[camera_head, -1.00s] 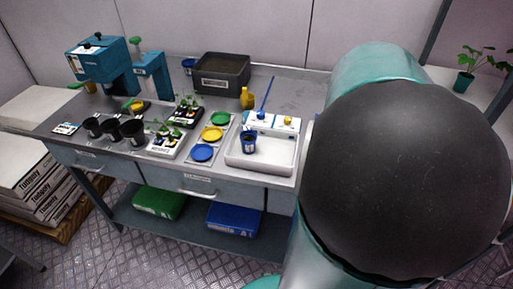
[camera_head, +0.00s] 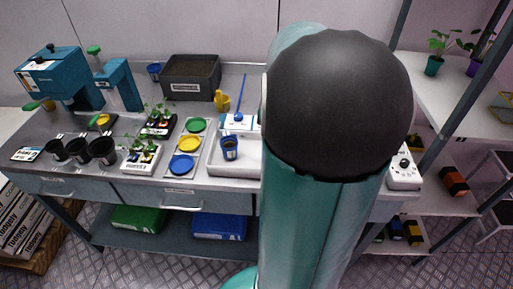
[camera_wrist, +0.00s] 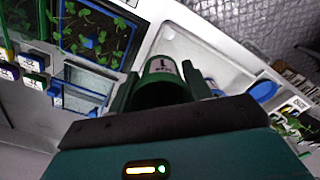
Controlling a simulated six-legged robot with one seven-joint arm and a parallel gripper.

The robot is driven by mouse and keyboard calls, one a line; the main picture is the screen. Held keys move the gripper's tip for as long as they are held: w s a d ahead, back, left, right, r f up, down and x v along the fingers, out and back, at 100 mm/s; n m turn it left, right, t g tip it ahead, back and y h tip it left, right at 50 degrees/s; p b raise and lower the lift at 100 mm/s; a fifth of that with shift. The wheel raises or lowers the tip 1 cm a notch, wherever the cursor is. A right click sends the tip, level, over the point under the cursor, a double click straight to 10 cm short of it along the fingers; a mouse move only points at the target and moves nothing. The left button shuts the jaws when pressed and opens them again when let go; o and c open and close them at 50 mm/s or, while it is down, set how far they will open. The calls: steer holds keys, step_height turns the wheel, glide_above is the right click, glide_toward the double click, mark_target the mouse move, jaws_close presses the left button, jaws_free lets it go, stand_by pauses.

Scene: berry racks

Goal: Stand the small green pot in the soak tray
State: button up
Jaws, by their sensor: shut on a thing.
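My gripper (camera_wrist: 162,85) shows in the wrist view, its two fingers shut on the small green pot (camera_wrist: 162,66), which is dark green with a white label. The soak tray (camera_wrist: 190,45) is a white basin that shows beyond the pot in that view; I cannot tell the height between them. In the head view the soak tray (camera_head: 216,166) sits at the bench's right part, its right side hidden by my arm. My gripper and the held pot are hidden there. A blue pot (camera_head: 229,150) stands in the tray.
Blue (camera_head: 181,165), yellow (camera_head: 189,144) and green saucers lie left of the tray. Seedling packs (camera_head: 142,158), black pots (camera_head: 102,151) and a dark soil bin (camera_head: 190,78) are farther left and back. Shelves with plants (camera_head: 433,66) and a white device (camera_head: 404,172) stand at right.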

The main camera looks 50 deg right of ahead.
steer(key=w+f, duration=0.5)
steer(key=f, duration=0.1)
steer(key=shift+w+a+f, duration=0.15)
steer(key=shift+w+a, duration=0.15)
steer(key=shift+w, duration=0.1)
steer(key=shift+w+f, duration=0.1)
steer(key=shift+f, duration=1.45)
steer(key=shift+f, duration=0.15)
steer(key=o, duration=1)
steer(key=shift+c, duration=0.2)
